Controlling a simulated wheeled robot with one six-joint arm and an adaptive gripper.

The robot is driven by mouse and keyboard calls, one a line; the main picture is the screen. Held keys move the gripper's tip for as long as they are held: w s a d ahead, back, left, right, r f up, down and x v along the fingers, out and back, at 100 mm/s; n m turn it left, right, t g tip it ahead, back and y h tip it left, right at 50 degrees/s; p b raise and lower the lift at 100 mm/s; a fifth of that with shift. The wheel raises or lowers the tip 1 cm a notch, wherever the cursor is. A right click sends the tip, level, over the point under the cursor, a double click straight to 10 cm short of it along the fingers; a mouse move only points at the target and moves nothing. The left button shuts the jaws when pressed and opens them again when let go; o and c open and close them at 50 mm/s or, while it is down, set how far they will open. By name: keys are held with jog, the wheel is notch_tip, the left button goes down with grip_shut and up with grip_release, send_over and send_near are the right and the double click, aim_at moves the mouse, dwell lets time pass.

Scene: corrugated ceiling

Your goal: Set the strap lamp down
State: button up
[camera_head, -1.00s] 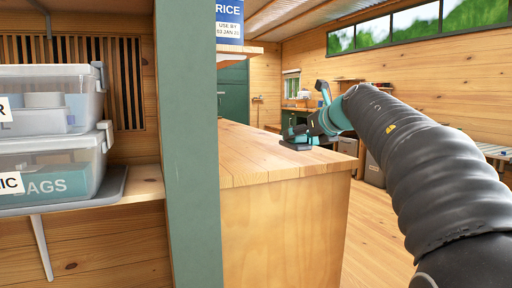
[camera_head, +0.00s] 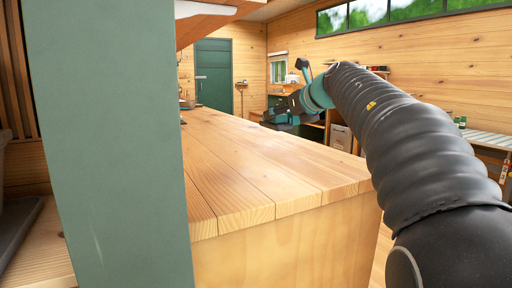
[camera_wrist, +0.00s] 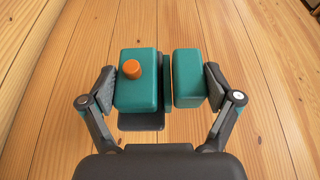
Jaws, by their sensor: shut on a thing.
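The strap lamp (camera_wrist: 136,80) is a teal two-part block with an orange knob and a dark plate below it. In the wrist view my gripper (camera_wrist: 160,86) is shut on it, a pad against each side. In the head view the lamp (camera_head: 284,118) is small and partly merged with my gripper, at the end of my arm, by the far right edge of the wooden counter (camera_head: 250,160). Wooden planks lie beneath it in the wrist view. I cannot tell whether it touches the counter or hangs above it.
A wide green post (camera_head: 110,140) stands close at the left and hides part of the room. The near counter top is bare. A green door (camera_head: 213,75) is in the back wall. A bench (camera_head: 485,138) stands at the right.

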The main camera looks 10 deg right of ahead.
send_over(259, 157)
notch_tip(259, 157, down, 6)
jog(key=shift+s+f, duration=0.15)
jog(key=shift+f, duration=0.1)
jog(key=shift+f+b, duration=1.05)
jog(key=shift+f, duration=1)
jog(key=shift+f, duration=0.1)
jog(key=o, duration=1)
jog(key=shift+o, duration=0.2)
